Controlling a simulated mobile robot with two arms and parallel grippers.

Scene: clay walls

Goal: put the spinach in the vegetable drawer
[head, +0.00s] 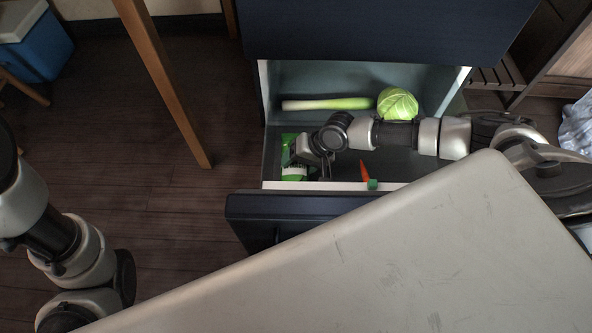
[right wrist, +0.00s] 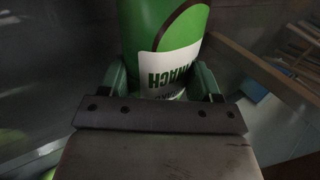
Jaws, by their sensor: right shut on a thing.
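The spinach is a green and white package (head: 292,173) inside the open vegetable drawer (head: 285,78), at its left front. In the right wrist view the spinach (right wrist: 165,30) shows its lettering between the two fingers. My right gripper (head: 302,156) reaches into the drawer from the right and is shut on the spinach; in the right wrist view the gripper (right wrist: 160,85) has a finger on each side of it. The arm hides part of the package, and I cannot tell whether it touches the drawer floor. My left arm is at the left edge, its gripper out of view.
A pale tabletop (head: 400,260) covers the lower right, close to the drawer front. A wooden leg (head: 165,85) stands left of the drawer. A blue cooler (head: 38,50) is at top left.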

